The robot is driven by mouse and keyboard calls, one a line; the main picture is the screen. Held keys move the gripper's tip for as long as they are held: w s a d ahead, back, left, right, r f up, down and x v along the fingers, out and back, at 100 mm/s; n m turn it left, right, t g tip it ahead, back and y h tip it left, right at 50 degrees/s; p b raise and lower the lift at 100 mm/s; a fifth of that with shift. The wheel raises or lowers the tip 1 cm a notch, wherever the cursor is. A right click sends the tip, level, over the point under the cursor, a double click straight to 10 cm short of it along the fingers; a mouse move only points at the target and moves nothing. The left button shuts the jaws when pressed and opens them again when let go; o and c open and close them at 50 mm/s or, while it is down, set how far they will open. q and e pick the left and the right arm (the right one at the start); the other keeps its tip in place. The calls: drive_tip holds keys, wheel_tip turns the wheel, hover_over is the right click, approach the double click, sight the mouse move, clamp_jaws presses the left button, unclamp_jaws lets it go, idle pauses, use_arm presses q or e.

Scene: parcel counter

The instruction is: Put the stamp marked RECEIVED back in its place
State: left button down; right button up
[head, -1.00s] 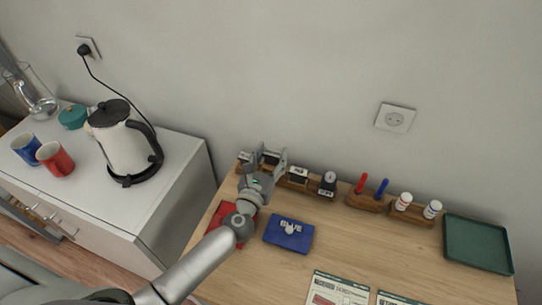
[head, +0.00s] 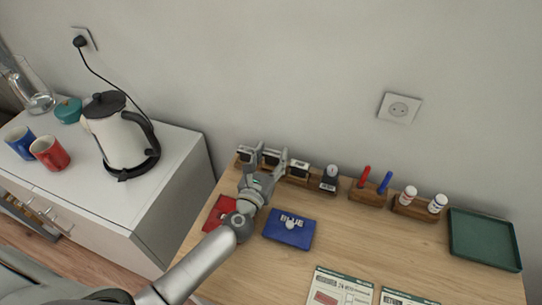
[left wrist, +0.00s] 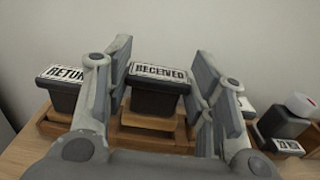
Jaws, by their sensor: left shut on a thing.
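The RECEIVED stamp (left wrist: 158,88), a dark block with a white label on top, is between the fingers of my left gripper (left wrist: 163,70) in the left wrist view. The gripper is shut on it. The stamp is upright at the wooden stamp rack (left wrist: 160,143), over a lighter wooden part. I cannot tell whether its base touches the rack. In the head view my left gripper (head: 264,160) is at the left part of the rack (head: 298,181), and its fingers partly hide the stamp. My right gripper is not in view.
The RETURN-type stamp (left wrist: 62,85) stands close at the left, its label partly hidden. Another stamp (head: 329,176) stands at the rack's right end. A blue ink pad (head: 289,232), a red pad (head: 219,211), a pen holder (head: 368,195) and a green tray (head: 484,241) are on the counter.

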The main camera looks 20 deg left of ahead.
use_arm(q)
drive_tip(key=shift+f+b, duration=0.6)
drive_tip(key=shift+f, duration=0.1)
drive_tip(key=c, duration=0.8)
unclamp_jaws()
drive_tip(key=shift+s+a, duration=0.15)
drive_tip(key=shift+s, duration=2.5)
drive_tip(key=shift+o, duration=0.3)
drive_tip(key=o, duration=0.5)
